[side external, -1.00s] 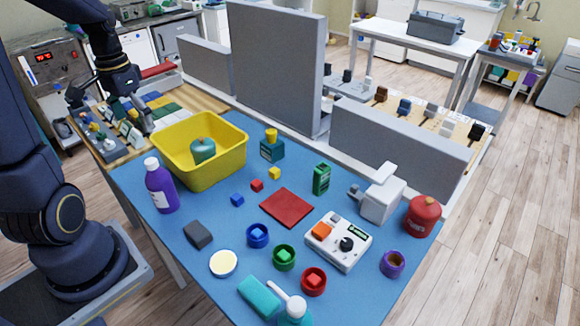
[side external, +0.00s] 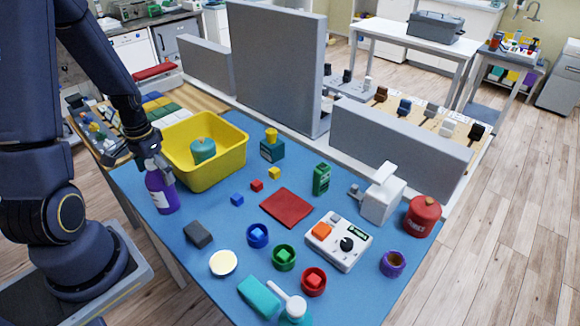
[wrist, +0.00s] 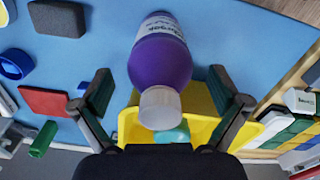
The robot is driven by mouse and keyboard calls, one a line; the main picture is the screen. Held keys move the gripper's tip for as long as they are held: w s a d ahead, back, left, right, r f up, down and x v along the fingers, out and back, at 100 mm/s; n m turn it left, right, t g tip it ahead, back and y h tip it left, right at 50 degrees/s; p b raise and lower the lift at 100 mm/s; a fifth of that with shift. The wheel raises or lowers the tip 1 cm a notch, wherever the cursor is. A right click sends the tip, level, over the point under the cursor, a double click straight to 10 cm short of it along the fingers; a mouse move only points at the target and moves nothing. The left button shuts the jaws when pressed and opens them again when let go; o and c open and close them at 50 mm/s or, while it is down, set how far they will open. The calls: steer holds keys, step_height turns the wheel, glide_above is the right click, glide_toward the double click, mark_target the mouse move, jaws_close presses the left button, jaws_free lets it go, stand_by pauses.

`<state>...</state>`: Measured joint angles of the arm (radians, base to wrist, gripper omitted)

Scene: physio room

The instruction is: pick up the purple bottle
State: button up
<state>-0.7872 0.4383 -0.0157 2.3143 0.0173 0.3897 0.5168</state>
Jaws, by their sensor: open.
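The purple bottle (side external: 161,191) stands upright on the blue table at its left end, in front of the yellow bin. It has a white label and a whitish cap. In the wrist view the purple bottle (wrist: 161,62) lies between the two fingers, its cap toward me. My gripper (side external: 157,165) is at the bottle's upper part in the side view, with a finger on its right side partly covering it. In the wrist view my gripper (wrist: 161,92) is open, with a gap visible on both sides of the bottle.
The yellow bin (side external: 226,164) with a teal object (side external: 202,150) inside stands right behind the bottle. A dark grey block (side external: 198,234) lies in front of it. A red square (side external: 287,207) and several small items cover the table's middle. Grey panels (side external: 277,70) stand behind.

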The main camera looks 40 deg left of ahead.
steer(key=shift+f, duration=0.25)
jaws_close()
stand_by(0.7)
steer(key=shift+r, duration=0.1)
